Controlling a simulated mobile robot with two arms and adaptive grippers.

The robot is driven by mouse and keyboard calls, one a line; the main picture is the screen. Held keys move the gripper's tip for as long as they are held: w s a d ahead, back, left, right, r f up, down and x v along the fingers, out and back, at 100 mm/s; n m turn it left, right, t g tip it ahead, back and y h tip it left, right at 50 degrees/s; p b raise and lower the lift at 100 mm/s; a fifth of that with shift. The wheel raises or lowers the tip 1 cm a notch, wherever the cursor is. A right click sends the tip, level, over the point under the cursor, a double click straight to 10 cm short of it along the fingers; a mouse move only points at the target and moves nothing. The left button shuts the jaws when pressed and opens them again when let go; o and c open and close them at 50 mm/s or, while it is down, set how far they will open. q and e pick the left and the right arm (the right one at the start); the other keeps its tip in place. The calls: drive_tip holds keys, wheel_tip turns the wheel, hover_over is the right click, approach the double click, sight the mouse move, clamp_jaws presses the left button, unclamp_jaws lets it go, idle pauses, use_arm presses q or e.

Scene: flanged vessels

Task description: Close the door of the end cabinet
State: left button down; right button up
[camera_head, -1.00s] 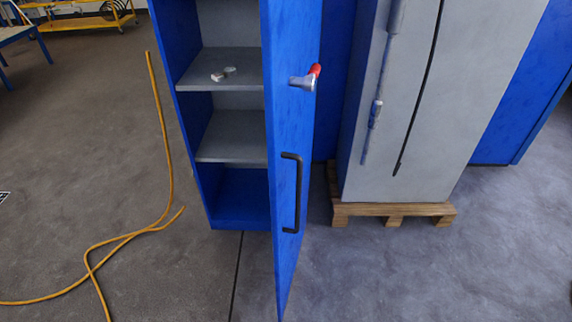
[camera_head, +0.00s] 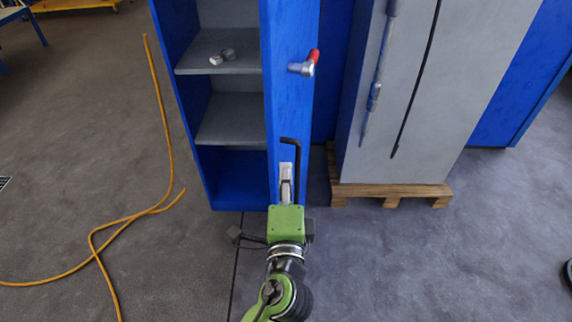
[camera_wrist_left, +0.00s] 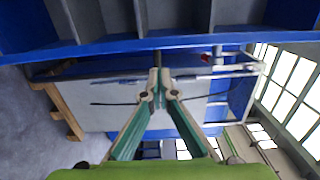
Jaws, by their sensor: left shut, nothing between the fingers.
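The end cabinet (camera_head: 240,192) is blue with grey shelves and stands open. Its blue door (camera_head: 283,100) is swung out toward me, seen nearly edge-on. A black bar handle (camera_head: 297,152) is on the door's right face, its lower part hidden by my left gripper. A silver knob with a red end (camera_head: 304,66) sits higher up. My left gripper (camera_head: 286,172) is shut and empty, its fingertips at the door, beside the handle; whether they touch is unclear. In the left wrist view its fingertips (camera_wrist_left: 160,74) meet below the blue edge (camera_wrist_left: 120,46). My right gripper is not seen.
Two small items (camera_head: 221,57) lie on a cabinet shelf. A grey cabinet (camera_head: 425,110) on a wooden pallet (camera_head: 390,195) stands right of the door. A yellow hose (camera_head: 93,245) lies on the floor at left. The floor at front right is mostly clear.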

use_arm(q)
drive_tip(key=w+p, duration=0.2)
drive_tip(key=w, duration=0.6)
drive_tip(key=shift+w, duration=0.15)
drive_tip(key=shift+a, duration=0.1)
